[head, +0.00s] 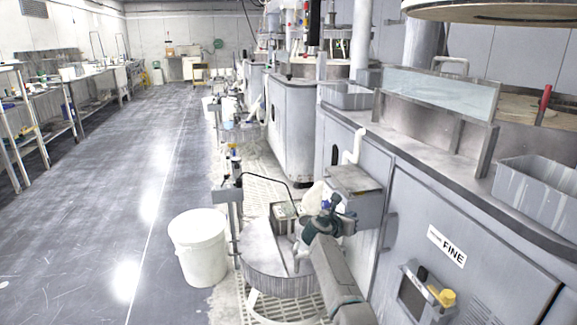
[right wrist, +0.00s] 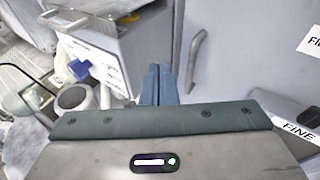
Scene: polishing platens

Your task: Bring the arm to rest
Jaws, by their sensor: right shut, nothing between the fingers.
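My right arm comes up from the bottom of the head view. Its dark green right gripper (head: 337,200) is in front of the grey machine cabinet (head: 372,235), near a small grey box (head: 355,181) fixed to it. In the right wrist view the two blue fingers (right wrist: 159,82) are together and empty, pointing toward the cabinet front. I cannot tell how far they are from it. My left gripper is not in view.
A round metal-topped stand (head: 262,262) is left of my right arm, with a white bucket (head: 198,246) beside it. A door handle (right wrist: 196,58) is close by the fingers. A FINE label (head: 447,246) marks the cabinet. The floor (head: 110,170) at left is clear.

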